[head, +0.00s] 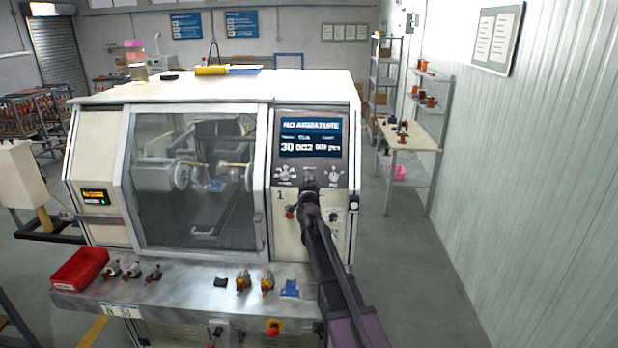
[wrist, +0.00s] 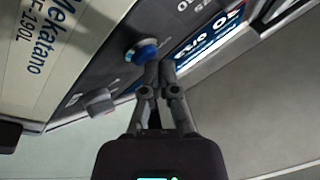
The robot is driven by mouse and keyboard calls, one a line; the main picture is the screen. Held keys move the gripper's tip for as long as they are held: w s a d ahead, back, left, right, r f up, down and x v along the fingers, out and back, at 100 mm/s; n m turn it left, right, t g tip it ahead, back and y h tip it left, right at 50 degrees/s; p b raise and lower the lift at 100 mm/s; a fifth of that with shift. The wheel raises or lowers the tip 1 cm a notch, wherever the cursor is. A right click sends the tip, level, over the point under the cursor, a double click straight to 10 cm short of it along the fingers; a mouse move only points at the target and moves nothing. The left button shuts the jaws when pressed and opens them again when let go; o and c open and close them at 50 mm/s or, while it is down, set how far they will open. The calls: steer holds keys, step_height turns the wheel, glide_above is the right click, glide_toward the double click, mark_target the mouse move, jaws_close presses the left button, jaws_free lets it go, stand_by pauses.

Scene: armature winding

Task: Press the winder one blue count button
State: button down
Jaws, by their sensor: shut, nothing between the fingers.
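The winder (head: 200,88) marked 1 stands in the middle of the head view, with its control panel (head: 343,152) on the right side of its front. My gripper (head: 309,186) is shut and empty in front of the lower part of that panel. In the wrist view a round blue button (wrist: 145,51) sticks out of the dark panel. My gripper's closed fingertips (wrist: 161,68) are right beside the button; I cannot tell whether they touch it. The blue button is not distinguishable in the head view, where my gripper covers part of the panel.
The lit display (head: 310,137) reads "NO ARMATURE". A grey knob (wrist: 99,101) sits near the button. A red button (head: 290,211) is lower on the front. The steel ledge (head: 195,290) holds a red bin (head: 80,269) and several small parts. Open floor lies right.

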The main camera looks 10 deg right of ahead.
steer(key=s+r+p, duration=0.1)
steer(key=s+a+r+p, duration=0.1)
steer(key=s, duration=0.1)
steer(key=s+r+p, duration=0.1)
steer(key=shift+s+a+r, duration=0.2)
steer(key=shift+s+a, duration=0.05)
steer(key=shift+s, duration=0.05)
stand_by(0.4)
steer(key=s+a+f+n+g+y+b, duration=0.4)
steer(key=s+a+f+n+b, duration=0.15)
steer(key=f, duration=0.65)
steer(key=s+a+f+n+g+y+b, duration=0.45)
steer(key=s+f, duration=0.25)
steer(key=f, duration=0.5)
steer(key=s+d+f+g+h+b, duration=0.2)
steer(key=s+f+g+b, duration=0.2)
steer(key=s+f, duration=0.4)
steer(key=s+d+f+g+h+b, duration=0.1)
steer(key=s+f+g+b, duration=0.2)
steer(key=s+f+g, duration=0.4)
steer(key=s+f, duration=0.1)
steer(key=s, duration=0.8)
steer(key=shift+d+n+h+b, duration=0.35)
steer(key=shift+n, duration=0.05)
steer(key=shift+a, duration=0.15)
